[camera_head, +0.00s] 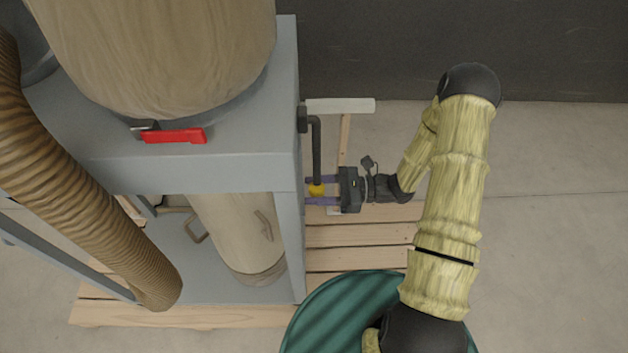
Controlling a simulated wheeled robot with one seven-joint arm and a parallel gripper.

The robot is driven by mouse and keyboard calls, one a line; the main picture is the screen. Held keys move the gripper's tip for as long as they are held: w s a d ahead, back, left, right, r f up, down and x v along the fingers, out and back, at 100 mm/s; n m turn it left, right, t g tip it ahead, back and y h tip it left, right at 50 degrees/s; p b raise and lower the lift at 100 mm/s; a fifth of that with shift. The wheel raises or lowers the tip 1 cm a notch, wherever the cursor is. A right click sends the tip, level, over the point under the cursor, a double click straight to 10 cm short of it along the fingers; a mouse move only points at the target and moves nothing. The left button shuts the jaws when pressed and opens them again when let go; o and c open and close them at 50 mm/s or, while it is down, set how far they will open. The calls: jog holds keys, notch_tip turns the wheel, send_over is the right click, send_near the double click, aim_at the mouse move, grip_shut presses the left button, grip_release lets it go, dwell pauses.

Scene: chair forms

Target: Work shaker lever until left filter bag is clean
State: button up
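A large tan filter bag (160,50) rises from the grey housing at the upper left, its top out of frame. Its cloth looks beige with faint streaks; I cannot tell how much dust is on it. The shaker lever (317,148) is a dark bent rod on the housing's right side, hanging down to a yellow knob (316,190). My gripper (318,191) comes from the right, its two purple fingers above and below the knob in the picture. They appear closed against it, though the contact is small in view.
The grey housing (210,172) carries a red clamp handle (175,136). A lower tan bag (235,230) hangs beneath, beside a ribbed brown hose (80,190). A wooden pallet (350,236) lies below. A green round drum (335,310) stands under my arm. Open floor lies right.

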jog(key=s, duration=0.2)
jog(key=shift+s+r, duration=0.3)
jog(key=shift+r, duration=0.1)
jog(key=shift+s+r+p, duration=0.75)
jog(key=shift+s+r, duration=0.1)
jog(key=shift+s, duration=0.3)
jog(key=shift+s+r+p, duration=0.7)
jog(key=shift+s+r, duration=0.1)
jog(key=shift+s, duration=0.3)
jog(key=s+r+p, duration=0.1)
jog(key=r, duration=0.1)
jog(key=s+r+p, duration=0.1)
jog(key=s, duration=0.1)
jog(key=shift+r+p, duration=0.35)
jog(key=shift+r, duration=0.05)
